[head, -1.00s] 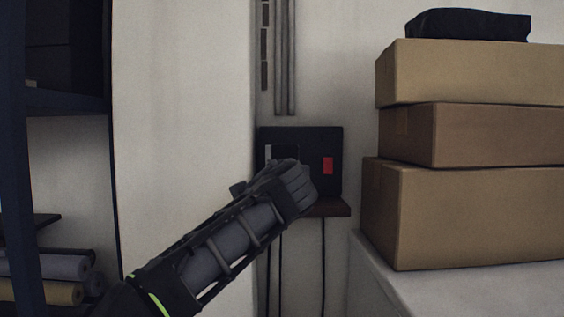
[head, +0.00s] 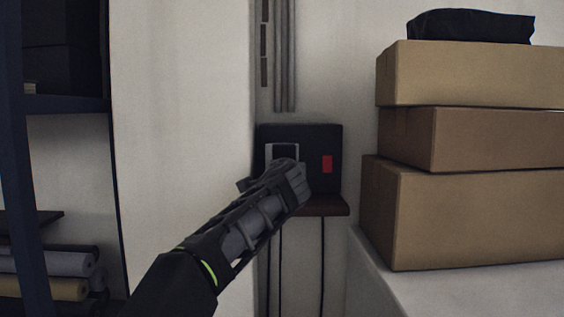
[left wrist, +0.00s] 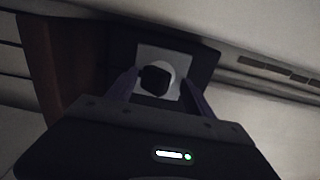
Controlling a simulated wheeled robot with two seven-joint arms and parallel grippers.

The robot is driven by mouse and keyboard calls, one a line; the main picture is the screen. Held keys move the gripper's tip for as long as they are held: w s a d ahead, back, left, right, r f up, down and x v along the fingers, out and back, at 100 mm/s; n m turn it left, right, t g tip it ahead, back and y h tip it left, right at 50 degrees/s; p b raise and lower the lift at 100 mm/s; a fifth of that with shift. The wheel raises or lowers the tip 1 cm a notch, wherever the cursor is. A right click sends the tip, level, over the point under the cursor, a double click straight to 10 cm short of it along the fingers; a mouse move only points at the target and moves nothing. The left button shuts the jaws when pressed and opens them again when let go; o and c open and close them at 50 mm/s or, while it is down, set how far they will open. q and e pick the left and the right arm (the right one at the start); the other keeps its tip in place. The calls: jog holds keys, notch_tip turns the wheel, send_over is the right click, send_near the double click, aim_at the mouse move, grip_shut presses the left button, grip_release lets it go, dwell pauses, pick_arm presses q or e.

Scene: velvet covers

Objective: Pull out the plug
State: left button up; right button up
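A black panel (head: 312,138) is mounted on the wall in the corner, with a pale socket plate (head: 269,152) and a red rectangle on it. In the left wrist view, the black plug (left wrist: 155,80) sits against the pale socket plate (left wrist: 178,63). My left gripper (left wrist: 160,92) is open, with one finger on each side of the plug and visible gaps between. In the head view, my left gripper (head: 291,178) is in front of the panel's lower left and hides part of the plate. My right gripper is in neither view.
A brown ledge (head: 328,206) is under the panel, with dark cables (head: 323,260) hanging below. Stacked cardboard boxes (head: 470,215) stand on a white surface (head: 430,287) at the right. A dark shelf (head: 65,102) with rolls is at the left. Grey conduits (head: 285,60) run above.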

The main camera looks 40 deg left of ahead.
pick_arm(q)
jog(key=shift+a, duration=0.1)
dwell(0.3)
jog(key=shift+f+b, duration=0.3)
jog(key=shift+b, duration=0.1)
jog(key=shift+f+b, duration=0.25)
jog(key=shift+b, duration=0.05)
dwell(0.5)
jog(key=shift+r, duration=0.2)
grip_shut()
dwell(0.4)
jog(key=shift+s+f, duration=0.1)
jog(key=shift+s, duration=0.05)
